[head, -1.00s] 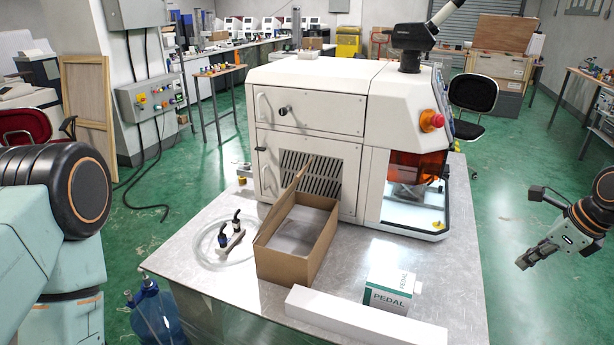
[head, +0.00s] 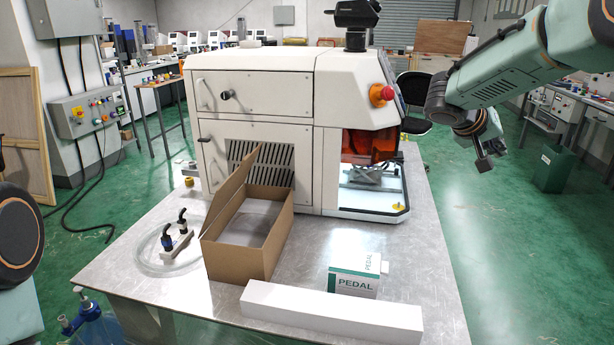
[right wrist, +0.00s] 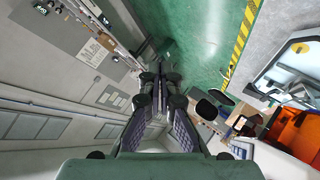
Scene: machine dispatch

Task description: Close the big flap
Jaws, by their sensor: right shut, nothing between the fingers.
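An open brown cardboard box (head: 243,254) stands on the metal table. Its big flap (head: 232,181) stands up and leans outward along the box's left side. The box interior looks empty from here. My right gripper (head: 484,162) is in the air to the right of the white machine, well apart from the box and pointing down. In the right wrist view its fingers (right wrist: 158,84) are together with nothing between them. The box does not show in that view. Of my left arm only a rounded part shows at the left edge; its gripper is out of view.
The white machine (head: 264,91) stands right behind the box. A PEDAL carton (head: 352,282) and a long white box (head: 331,314) lie in front and to the right. A clear hose coil (head: 152,252) and a fitting with black levers (head: 177,243) lie left of the box.

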